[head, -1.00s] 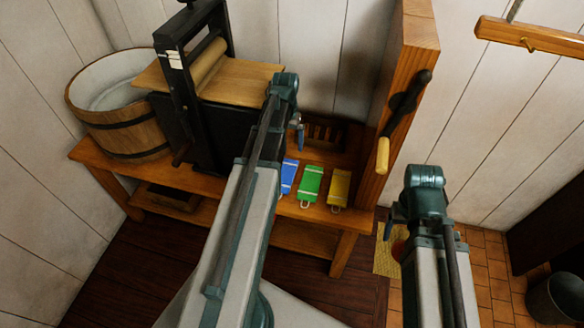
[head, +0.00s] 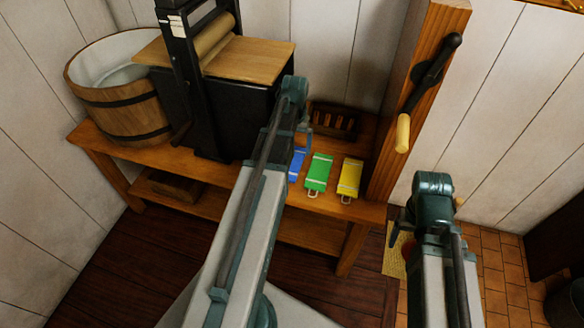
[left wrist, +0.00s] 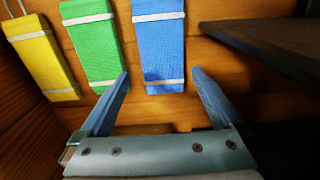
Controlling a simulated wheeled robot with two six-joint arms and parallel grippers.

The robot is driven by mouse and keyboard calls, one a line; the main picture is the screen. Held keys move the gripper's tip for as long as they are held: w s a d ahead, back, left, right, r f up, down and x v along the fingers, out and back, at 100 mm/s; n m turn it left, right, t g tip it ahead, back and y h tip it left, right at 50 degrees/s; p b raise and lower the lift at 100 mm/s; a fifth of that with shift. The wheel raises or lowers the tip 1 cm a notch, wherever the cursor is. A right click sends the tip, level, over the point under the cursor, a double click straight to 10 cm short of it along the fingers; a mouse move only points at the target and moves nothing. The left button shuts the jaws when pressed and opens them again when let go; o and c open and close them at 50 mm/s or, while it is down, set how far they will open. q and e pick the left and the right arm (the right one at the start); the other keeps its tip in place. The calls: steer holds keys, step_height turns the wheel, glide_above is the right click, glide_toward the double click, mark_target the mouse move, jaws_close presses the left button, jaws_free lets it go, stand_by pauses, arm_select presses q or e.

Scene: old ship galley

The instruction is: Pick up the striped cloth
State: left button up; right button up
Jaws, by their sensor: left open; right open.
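Three folded cloths lie side by side on the wooden bench: blue (head: 297,165), green (head: 318,173) and yellow (head: 350,178). Each has white bands across its ends, so I cannot tell which is the striped cloth. The green and yellow ones show a loop at the front end. In the left wrist view, the blue (left wrist: 158,45), green (left wrist: 93,45) and yellow (left wrist: 42,58) cloths lie beyond my left gripper (left wrist: 160,75). It is open and empty, its fingertips near the blue cloth's end. My right gripper (head: 396,222) is right of the bench, partly hidden by its own arm.
A black mangle (head: 215,110) with a wooden board and a wooden tub (head: 122,110) stand on the bench's left. A slatted rack (head: 333,122) is behind the cloths. A wooden post (head: 425,95) with a crank handle (head: 403,133) rises at the bench's right end.

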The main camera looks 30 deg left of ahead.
mark_target(294, 158)
arm_select(q)
steer(key=f+b, duration=0.5)
steer(key=shift+a+f, duration=0.15)
steer(key=shift+a, duration=0.05)
steer(key=shift+c, duration=0.3)
steer(key=c, duration=1.3)
steer(key=shift+r, duration=0.2)
steer(key=shift+r, duration=0.1)
